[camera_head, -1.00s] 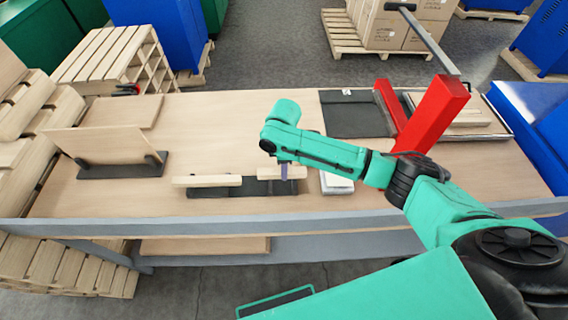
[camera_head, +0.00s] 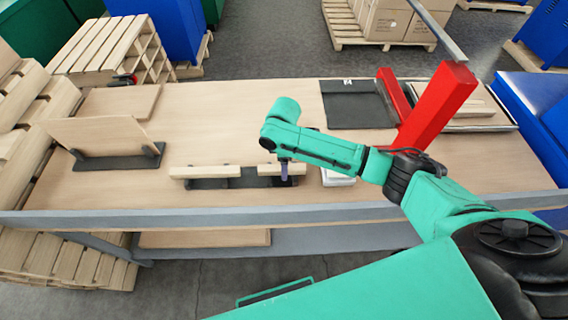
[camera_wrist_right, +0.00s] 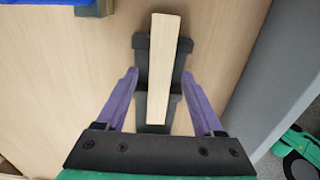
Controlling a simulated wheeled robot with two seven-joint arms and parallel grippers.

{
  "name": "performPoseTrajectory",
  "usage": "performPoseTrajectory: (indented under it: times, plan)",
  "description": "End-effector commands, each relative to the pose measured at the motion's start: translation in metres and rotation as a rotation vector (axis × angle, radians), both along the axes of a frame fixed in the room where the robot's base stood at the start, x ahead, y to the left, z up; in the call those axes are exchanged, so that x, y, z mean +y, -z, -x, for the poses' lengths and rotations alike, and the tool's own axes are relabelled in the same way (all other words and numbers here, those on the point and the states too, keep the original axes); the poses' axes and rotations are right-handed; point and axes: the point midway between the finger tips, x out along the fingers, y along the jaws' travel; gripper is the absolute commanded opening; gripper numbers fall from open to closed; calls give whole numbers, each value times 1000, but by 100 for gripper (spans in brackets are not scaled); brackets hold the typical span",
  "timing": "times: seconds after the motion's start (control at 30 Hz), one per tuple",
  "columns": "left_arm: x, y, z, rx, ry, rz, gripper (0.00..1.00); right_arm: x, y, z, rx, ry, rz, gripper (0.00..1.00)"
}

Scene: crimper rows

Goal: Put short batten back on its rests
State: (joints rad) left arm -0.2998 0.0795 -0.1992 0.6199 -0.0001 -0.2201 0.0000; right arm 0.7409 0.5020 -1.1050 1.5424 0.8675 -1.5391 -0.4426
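The short batten (camera_head: 268,170) is a pale wooden bar at the right end of a dark rest strip (camera_head: 210,183) on the workbench. In the right wrist view the batten (camera_wrist_right: 164,60) lies lengthwise over dark rest pieces (camera_wrist_right: 141,42). It appears to sit on them, though contact underneath is hidden. My right gripper (camera_head: 284,173) points down at this batten. In the wrist view its purple fingers (camera_wrist_right: 160,75) are spread, one on each side, with a gap to the wood. A longer pale batten (camera_head: 205,172) lies on the strip's left part. My left gripper is not in view.
A white item (camera_head: 338,180) lies just right of the batten, partly behind my arm. A red post (camera_head: 437,105) and a dark tray (camera_head: 355,110) stand further right. A leaning board (camera_head: 105,137) in a dark stand is at left. The bench middle is clear.

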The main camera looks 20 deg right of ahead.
Motion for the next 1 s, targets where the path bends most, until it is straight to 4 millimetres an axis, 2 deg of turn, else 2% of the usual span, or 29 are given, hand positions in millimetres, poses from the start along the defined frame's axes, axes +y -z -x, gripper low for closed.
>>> performPoseTrajectory:
  times: [0.23,0.33,0.47,0.6,0.73,0.87,1.0]
  plan:
    - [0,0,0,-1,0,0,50,0,-1,0,0,0,0,69]
    - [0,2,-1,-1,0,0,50,0,-11,-1,-2,0,-1,69]
    - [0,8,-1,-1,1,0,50,1,-41,-2,-6,-2,-3,69]
    - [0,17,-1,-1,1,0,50,1,-84,-2,-8,-2,-2,69]
    - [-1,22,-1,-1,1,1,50,0,-119,-1,-5,-2,-1,69]
    - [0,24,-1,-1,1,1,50,0,-140,-1,-3,0,0,69]
    - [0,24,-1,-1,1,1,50,0,-146,0,0,-1,1,69]
